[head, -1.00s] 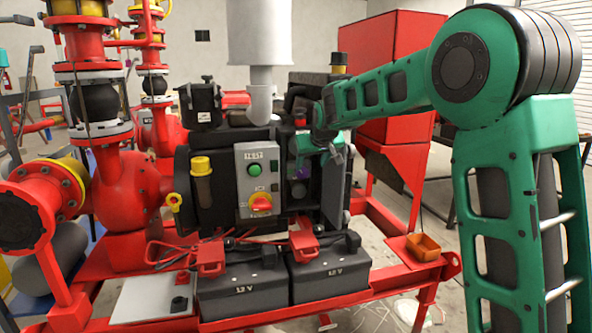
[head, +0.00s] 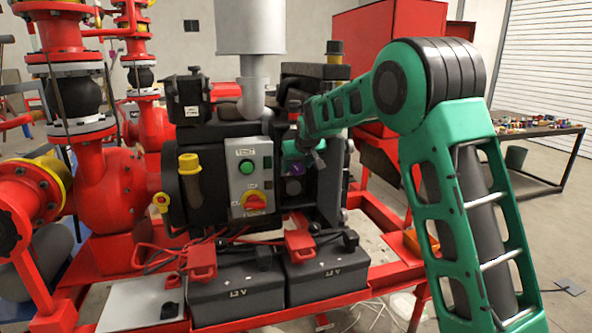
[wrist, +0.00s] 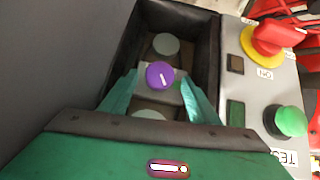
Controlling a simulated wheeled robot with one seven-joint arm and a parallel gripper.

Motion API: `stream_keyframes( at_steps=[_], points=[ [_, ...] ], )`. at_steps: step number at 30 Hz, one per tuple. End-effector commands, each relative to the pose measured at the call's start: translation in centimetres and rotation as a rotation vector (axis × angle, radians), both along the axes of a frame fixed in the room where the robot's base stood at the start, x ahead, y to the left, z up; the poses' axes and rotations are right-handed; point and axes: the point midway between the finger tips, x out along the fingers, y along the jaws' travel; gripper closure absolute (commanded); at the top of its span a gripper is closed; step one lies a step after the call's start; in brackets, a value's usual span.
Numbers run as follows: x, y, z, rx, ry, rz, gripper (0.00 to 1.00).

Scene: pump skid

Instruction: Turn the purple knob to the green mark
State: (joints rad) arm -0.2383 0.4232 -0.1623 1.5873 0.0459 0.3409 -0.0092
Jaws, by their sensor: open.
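Pale discs (wrist: 166,43) lie beyond and before the knob in the recess. The dark recess wall (wrist: 208,60) stands close on the right. Beside it, the grey panel (head: 240,190) carries a green button (head: 246,167) and a red-and-yellow switch (head: 254,201). Batteries (head: 236,290) stand below.

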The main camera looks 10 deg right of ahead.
Motion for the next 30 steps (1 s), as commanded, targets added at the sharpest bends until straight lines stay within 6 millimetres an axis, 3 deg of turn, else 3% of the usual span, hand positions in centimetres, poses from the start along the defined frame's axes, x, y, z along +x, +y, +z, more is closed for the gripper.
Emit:
stream_keyframes(
  at_steps=[6, 15, 21, 30],
  points=[
    [1.18, -0.18, -1.16, 0.000, 0.000, -0.001, 0.44],
    [1.31, -0.32, -1.28, 0.001, 0.000, -0.002, 0.44],
    [1.30, -0.34, -1.26, 0.001, 0.000, -0.004, 0.86],
    [1.28, -0.16, -1.29, -0.025, -0.002, -0.001, 0.85]
  ],
)
